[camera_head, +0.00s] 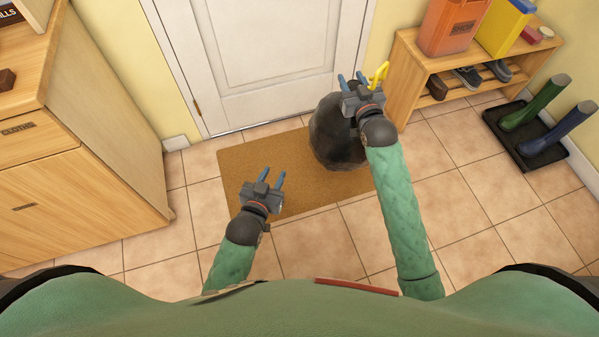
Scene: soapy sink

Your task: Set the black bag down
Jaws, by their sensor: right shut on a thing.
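The black bag (334,142) is a dark, rounded sack with a yellow tie (379,73) at its top. It shows over the right part of the brown doormat (245,160), in front of the white door. My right gripper (352,77) is at the top of the bag and shut on it. The gripper and wrist hide part of the bag's top. I cannot tell whether the bag's underside touches the mat. My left gripper (272,173) is open and empty above the left part of the mat, apart from the bag.
A wooden cabinet (100,130) stands at the left. At the right, a wooden shelf (410,60) holds shoes, an orange bin (452,25) and a yellow bin (503,28). Green and blue boots stand on a black tray (530,150). The tiled floor around the mat is clear.

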